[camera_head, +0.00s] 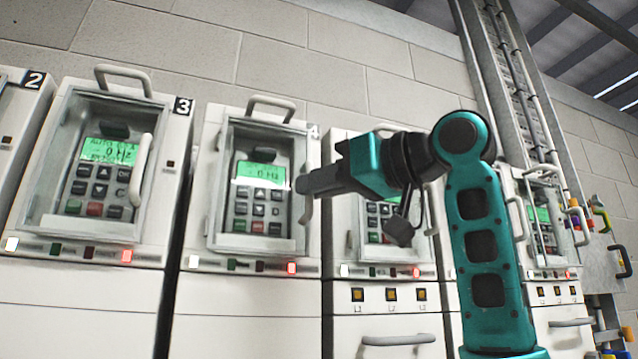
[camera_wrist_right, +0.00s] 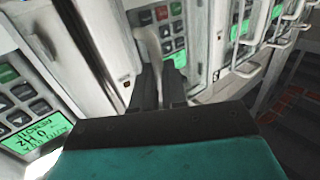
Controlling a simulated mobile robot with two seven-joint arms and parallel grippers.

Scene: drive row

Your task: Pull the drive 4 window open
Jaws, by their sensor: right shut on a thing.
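Drive 4 (camera_head: 232,112) is the white cabinet left of my arm, with its number at the top right edge. Its window (camera_head: 262,243) is a framed clear pane over a lit green display and keypad, and looks closed. The window handle (camera_head: 308,207) is a pale upright bar on the window's right side; it also shows in the right wrist view (camera_wrist_right: 152,45). My right gripper (camera_head: 303,185) comes from the right and is shut on this handle. Its dark fingers show in the right wrist view (camera_wrist_right: 160,87). The fingers hide part of the handle. My left gripper is not in view.
Drive 3 (camera_head: 62,140) stands to the left, its window handle (camera_head: 141,170) sticking out. Another drive (camera_head: 345,205) stands right of drive 4, partly behind my right arm. A block wall (camera_head: 275,60) is behind the row. Colored items hang at far right.

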